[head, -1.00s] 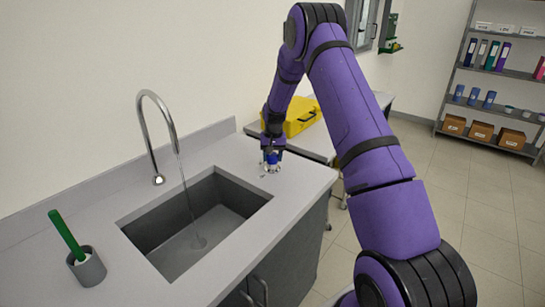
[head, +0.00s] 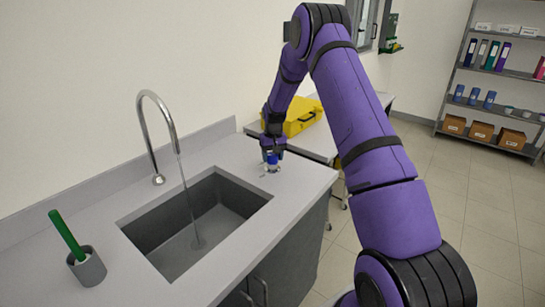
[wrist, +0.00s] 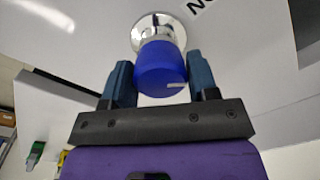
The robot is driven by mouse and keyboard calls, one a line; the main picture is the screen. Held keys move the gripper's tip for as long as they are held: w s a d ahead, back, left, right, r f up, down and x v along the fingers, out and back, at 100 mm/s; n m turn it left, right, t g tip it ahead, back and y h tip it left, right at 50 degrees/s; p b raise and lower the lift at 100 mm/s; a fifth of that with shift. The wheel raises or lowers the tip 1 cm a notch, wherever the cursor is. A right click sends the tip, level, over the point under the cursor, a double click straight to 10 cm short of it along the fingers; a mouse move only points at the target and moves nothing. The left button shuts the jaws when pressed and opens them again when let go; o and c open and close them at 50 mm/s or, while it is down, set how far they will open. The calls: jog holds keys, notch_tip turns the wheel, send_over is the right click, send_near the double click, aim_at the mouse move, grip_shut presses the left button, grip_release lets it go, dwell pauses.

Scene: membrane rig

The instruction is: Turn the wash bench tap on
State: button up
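The wash bench tap is a chrome gooseneck (head: 154,125) behind the sink, and a thin stream of water (head: 190,210) runs from its spout into the basin. A blue knob (head: 272,158) on a round chrome base stands on the bench top right of the sink. The fingers are partly hidden in the head view.
The grey sink basin (head: 160,232) is sunk in the bench top (head: 222,153). A grey cup (head: 88,268) with a green-handled brush stands at the front left. A yellow case (head: 303,117) lies on a table behind my gripper. Shelves (head: 500,75) stand far right.

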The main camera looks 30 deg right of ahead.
jog(key=o, duration=0.3)
notch_tip(320, 180, up, 11)
jog(key=shift+d, duration=0.2)
dwell(0.3)
jog(key=shift+f, duration=0.15)
dwell(0.3)
